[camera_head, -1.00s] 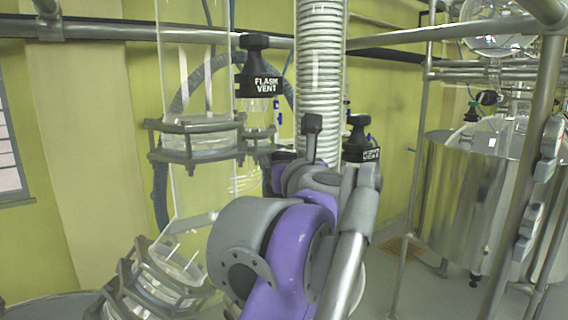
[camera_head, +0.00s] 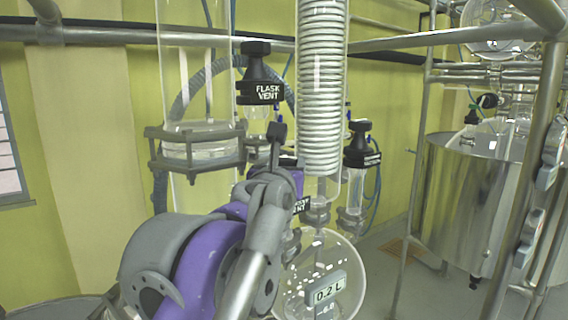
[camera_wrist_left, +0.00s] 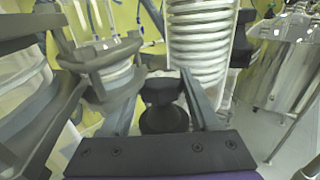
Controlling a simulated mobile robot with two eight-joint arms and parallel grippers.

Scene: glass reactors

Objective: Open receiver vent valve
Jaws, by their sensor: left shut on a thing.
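My left gripper (camera_wrist_left: 163,88) is shut on a black valve knob (camera_wrist_left: 162,110), which sits between its two fingers in the left wrist view. In the head view my left arm crosses the lower middle and hides most of this valve. Only part of a black label reading "NT" (camera_head: 303,205) shows beside the arm, so its full name cannot be read. A black valve labelled "FLASK VENT" (camera_head: 259,88) stands above and left of it. Another black-capped valve (camera_head: 361,148) stands to the right, its label too small to read. My right gripper is not in view.
A coiled glass condenser (camera_head: 320,90) stands just behind the gripper. A clamped glass column (camera_head: 195,150) is close on the left. A round glass flask (camera_head: 335,260) with a "0.2 L" readout is below right. A steel vessel (camera_head: 465,200) stands farther right.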

